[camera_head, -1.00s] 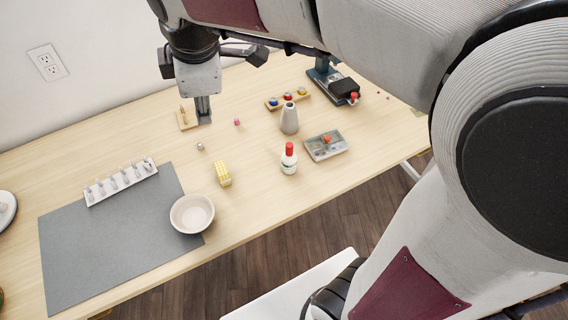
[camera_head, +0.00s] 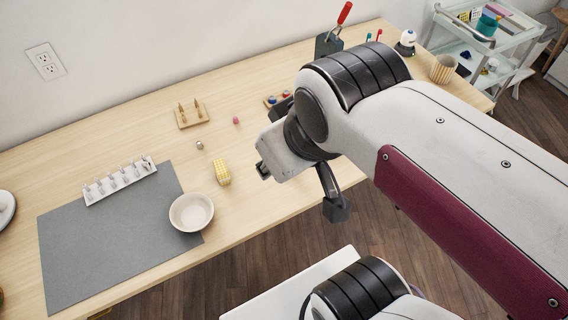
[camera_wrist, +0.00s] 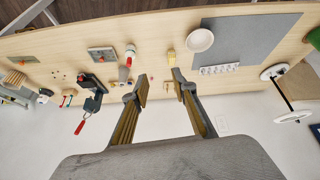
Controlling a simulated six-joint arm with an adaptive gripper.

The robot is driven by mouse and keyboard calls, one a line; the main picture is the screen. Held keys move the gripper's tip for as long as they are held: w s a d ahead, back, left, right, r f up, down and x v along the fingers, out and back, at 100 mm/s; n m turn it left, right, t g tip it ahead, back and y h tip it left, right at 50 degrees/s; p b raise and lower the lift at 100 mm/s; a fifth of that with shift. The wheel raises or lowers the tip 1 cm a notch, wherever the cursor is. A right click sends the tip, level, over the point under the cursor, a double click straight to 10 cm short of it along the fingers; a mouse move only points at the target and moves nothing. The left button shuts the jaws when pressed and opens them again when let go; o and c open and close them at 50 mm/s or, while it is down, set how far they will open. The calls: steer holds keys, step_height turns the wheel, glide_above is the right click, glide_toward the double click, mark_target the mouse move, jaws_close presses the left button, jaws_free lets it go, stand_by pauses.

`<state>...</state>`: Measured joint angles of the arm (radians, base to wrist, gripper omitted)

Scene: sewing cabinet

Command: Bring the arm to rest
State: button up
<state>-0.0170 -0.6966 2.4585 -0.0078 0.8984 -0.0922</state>
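My gripper (camera_head: 300,190) is in the air over the front part of the table (camera_head: 120,140), tilted, with its two fingers spread wide. In the wrist view my gripper (camera_wrist: 159,88) also shows its fingers apart with nothing between them. My arm reaches in from the right and hides the middle right of the table in the head view.
On the table are a white bowl (camera_head: 191,213), grey mat (camera_head: 110,250), white rack (camera_head: 120,181), yellow block (camera_head: 221,172) and wooden peg stand (camera_head: 191,115). The wrist view shows a bottle (camera_wrist: 124,73) and grey tray (camera_wrist: 103,54). A cart (camera_head: 480,62) stands at right.

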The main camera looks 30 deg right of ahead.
steer(key=shift+s+d+f+m, duration=0.1)
steer(key=shift+s+f+m, duration=0.3)
steer(key=shift+s+m, duration=0.3)
